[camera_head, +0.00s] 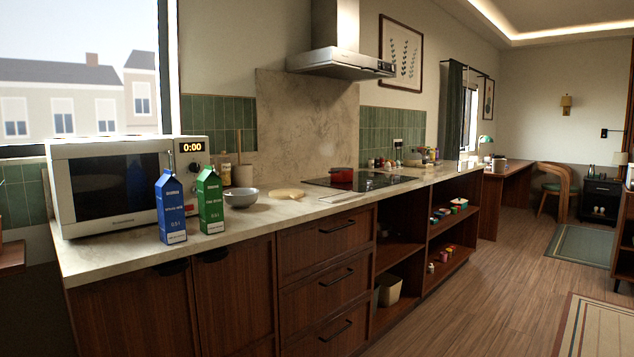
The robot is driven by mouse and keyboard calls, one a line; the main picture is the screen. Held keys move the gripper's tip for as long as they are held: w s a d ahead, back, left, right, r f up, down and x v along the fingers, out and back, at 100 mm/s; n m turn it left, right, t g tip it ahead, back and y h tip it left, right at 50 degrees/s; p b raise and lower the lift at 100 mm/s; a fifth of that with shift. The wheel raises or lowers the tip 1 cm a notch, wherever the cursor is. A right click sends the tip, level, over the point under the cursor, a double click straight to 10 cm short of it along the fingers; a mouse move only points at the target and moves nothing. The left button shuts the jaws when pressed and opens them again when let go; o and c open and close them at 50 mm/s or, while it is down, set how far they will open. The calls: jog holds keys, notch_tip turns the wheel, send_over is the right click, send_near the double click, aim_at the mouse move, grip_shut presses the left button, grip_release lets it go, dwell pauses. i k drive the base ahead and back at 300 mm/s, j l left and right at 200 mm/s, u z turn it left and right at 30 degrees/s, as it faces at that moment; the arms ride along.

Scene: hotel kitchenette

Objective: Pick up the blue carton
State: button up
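The blue carton (171,208) stands upright on the light stone counter (130,254), near its front edge and in front of the right side of the microwave. It has a gabled top and white lettering. A green carton (211,201) of similar shape stands upright close to its right, with a small gap between them. My gripper is not in view.
A white microwave (108,188) stands right behind the blue carton. A grey bowl (241,197) and a round wooden board (287,193) lie further right. A red pot (341,174) sits on the cooktop. Bare counter lies left of the blue carton, and the floor (480,290) at right is open.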

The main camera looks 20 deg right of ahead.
aim_at(169, 201)
jog(key=i+l+u, duration=0.1)
jog(key=i, duration=0.45)
jog(key=i+l+u, duration=0.15)
jog(key=i, duration=0.4)
